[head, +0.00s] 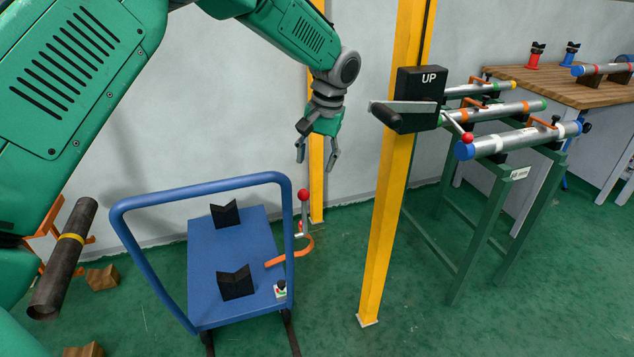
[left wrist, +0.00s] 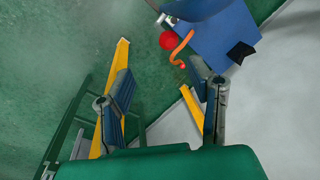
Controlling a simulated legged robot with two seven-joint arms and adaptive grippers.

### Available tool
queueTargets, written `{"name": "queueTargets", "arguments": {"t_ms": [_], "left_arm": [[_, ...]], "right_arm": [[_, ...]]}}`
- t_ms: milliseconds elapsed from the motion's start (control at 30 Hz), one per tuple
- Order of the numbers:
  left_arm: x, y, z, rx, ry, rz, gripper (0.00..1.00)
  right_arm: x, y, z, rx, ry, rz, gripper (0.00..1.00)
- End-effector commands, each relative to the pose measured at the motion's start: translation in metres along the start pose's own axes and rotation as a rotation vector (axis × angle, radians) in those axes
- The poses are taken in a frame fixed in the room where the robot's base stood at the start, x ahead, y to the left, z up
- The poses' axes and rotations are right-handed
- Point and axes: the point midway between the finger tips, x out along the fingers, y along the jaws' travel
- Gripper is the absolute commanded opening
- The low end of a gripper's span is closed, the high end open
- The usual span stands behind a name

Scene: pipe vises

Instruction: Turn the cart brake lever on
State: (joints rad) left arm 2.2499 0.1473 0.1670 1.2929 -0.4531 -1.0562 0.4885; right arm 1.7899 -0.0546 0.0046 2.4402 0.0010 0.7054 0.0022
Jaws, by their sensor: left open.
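The blue cart (head: 190,285) stands on the floor in front of me, with a tall blue tube handle. The brake lever (head: 303,196), a red ball on an upright rod, is at the cart's right side, just above an orange curved piece (head: 300,249). In the left wrist view the red ball (left wrist: 168,40) shows beyond my fingertips, beside the orange piece (left wrist: 178,47). My left gripper (head: 317,158) is open and empty, pointing down above the lever and apart from it. It also shows in the left wrist view (left wrist: 163,68). My right gripper is out of view.
A yellow post (head: 385,200) with a black UP box (head: 420,85) and grey lever stands right of the cart. Green stands (head: 480,240) hold several pipes at right. Black V-blocks (head: 236,283) sit on the cart. A dark pipe (head: 65,260) is at left.

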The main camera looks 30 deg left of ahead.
Motion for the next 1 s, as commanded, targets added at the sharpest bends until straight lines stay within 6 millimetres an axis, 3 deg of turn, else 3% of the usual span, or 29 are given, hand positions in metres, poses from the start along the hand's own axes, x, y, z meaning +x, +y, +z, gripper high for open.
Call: {"name": "queueTargets", "arguments": {"t_ms": [67, 167, 367, 700, 1000], "left_arm": [[-0.015, -0.007, -0.005, -0.019, 0.000, -0.012, 0.47], [-0.016, -0.011, -0.006, -0.028, -0.004, -0.019, 0.47], [0.016, -0.010, -0.007, -0.026, -0.009, -0.020, 0.47], [0.087, -0.011, -0.006, -0.026, -0.007, -0.019, 0.47], [0.118, -0.012, -0.006, -0.026, -0.005, -0.018, 0.47]], "right_arm": [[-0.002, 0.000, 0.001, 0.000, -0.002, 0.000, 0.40], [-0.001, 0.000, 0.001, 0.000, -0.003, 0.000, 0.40], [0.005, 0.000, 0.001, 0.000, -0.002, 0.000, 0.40], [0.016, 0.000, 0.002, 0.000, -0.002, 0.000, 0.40], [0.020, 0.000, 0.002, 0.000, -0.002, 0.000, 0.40]]}}
